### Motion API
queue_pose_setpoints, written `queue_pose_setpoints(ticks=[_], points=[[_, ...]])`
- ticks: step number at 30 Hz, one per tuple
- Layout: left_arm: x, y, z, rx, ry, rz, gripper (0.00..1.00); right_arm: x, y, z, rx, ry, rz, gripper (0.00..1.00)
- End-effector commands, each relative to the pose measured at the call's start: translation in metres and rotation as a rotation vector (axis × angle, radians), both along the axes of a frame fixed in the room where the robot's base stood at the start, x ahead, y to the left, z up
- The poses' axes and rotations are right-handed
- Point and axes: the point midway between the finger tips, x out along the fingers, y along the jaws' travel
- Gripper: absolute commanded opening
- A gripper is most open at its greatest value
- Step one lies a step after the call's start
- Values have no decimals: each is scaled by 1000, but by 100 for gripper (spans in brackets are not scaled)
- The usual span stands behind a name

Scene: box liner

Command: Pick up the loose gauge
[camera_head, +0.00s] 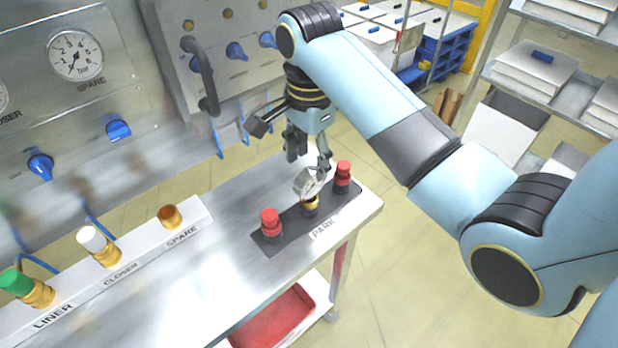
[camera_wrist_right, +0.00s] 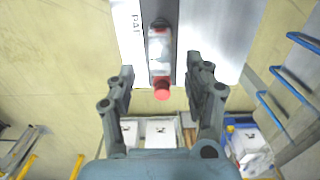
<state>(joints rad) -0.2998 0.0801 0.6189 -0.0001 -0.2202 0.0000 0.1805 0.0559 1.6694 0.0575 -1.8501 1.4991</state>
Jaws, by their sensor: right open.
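The loose gauge (camera_head: 307,183) is a small round silver dial on a brass fitting (camera_head: 310,206). It stands upright on the dark strip marked PARK, between two red-capped posts (camera_head: 270,224) (camera_head: 343,174). My right gripper (camera_head: 309,162) is open and points down just above and behind the gauge, with nothing between its fingers. In the right wrist view, my open fingers (camera_wrist_right: 160,70) lie on either side of the dark strip; the gauge (camera_wrist_right: 159,48) shows from above as a pale narrow shape, near a red cap (camera_wrist_right: 162,90). My left gripper is not in view.
A white rail holds the LINER (camera_head: 18,281), CLOSER (camera_head: 92,239) and SPARE (camera_head: 170,216) fittings; the SPARE one has no cap. A panel with a fixed SPARE gauge (camera_head: 75,54) and blue knobs stands behind. The steel bench top (camera_head: 200,270) is clear in front.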

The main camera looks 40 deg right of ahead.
Motion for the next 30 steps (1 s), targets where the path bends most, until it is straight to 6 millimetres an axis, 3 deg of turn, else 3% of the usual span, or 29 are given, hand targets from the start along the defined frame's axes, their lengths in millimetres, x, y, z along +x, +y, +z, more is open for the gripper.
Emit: queue_pose_setpoints(ticks=[7,16,27,30], points=[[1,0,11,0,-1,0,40,0,1,-37,1,3,0,52],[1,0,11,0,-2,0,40,1,0,-44,0,0,1,52],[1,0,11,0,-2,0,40,1,0,-44,0,0,1,4],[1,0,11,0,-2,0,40,1,0,-44,0,0,1,0]])
